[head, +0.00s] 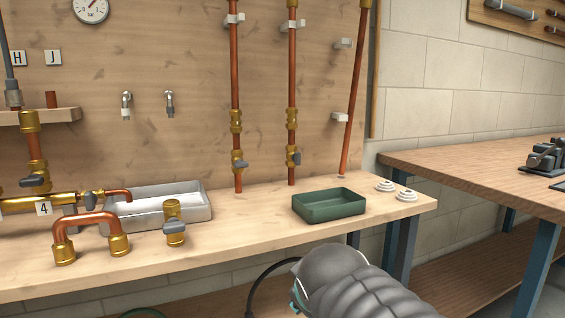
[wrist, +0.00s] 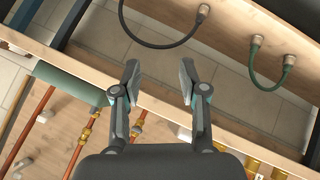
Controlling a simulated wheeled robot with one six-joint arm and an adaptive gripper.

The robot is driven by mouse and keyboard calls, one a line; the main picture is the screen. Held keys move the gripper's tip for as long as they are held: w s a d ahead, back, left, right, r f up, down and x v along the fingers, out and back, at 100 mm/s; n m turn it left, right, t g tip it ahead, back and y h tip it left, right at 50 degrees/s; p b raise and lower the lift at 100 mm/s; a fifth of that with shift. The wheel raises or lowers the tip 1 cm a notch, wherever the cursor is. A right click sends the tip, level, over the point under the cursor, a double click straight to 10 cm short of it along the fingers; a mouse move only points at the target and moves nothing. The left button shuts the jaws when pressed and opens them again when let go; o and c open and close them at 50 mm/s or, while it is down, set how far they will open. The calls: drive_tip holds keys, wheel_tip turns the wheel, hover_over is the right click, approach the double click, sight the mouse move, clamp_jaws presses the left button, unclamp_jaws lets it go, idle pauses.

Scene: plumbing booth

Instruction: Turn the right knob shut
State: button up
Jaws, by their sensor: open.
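Two upright copper pipes with brass valves stand at the back of the bench. The right knob (head: 293,159), a small grey lever handle, is on the right-hand pipe's valve; the left knob (head: 240,165) is on the other. In the wrist view the scene appears upside down, and the right pipe's brass valve (wrist: 86,133) shows at lower left. My gripper (wrist: 159,76) is open and empty, its two fingers wide apart above the bench front edge, well apart from both knobs. In the head view my arm is at bottom centre and its fingers cannot be made out.
A green tray (head: 329,205) sits on the bench in front of the right pipe. White rings (head: 406,195) lie to its right. A grey basin (head: 158,207), a brass valve (head: 174,222) and a copper bend (head: 85,221) stand left. A leaning copper pipe (head: 353,95) is at right.

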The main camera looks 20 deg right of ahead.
drive_tip(key=w+d+r+n+t+h+b, duration=0.1)
drive_tip(key=w+d+r+n+t, duration=0.1)
drive_tip(key=w+d+r+n, duration=0.2)
drive_tip(key=w+d+r+n+t+b, duration=0.2)
drive_tip(key=w+d+r+n, duration=0.2)
drive_tip(key=w, duration=0.3)
drive_tip(key=w+d+r+n+t+h+b, duration=0.1)
drive_tip(key=w+d+r+n+t+b, duration=0.1)
drive_tip(key=w+r+n, duration=0.4)
drive_tip(key=shift+w+d+r+n+t+h, duration=0.15)
drive_tip(key=shift+d+n+t+h, duration=0.25)
drive_tip(key=shift+d, duration=0.6)
drive_tip(key=w+d+r+n+t+y+b, duration=0.25)
drive_tip(key=w+n, duration=0.25)
drive_tip(key=n, duration=0.4)
drive_tip(key=n+y+p, duration=0.1)
drive_tip(key=n+y, duration=0.3)
drive_tip(key=n, duration=0.5)
approach(299, 156)
drive_tip(key=w, duration=0.9)
drive_tip(key=shift+w+a+r, duration=0.1)
drive_tip(key=shift+w+a, duration=0.05)
drive_tip(key=shift+w, duration=0.25)
clamp_jaws()
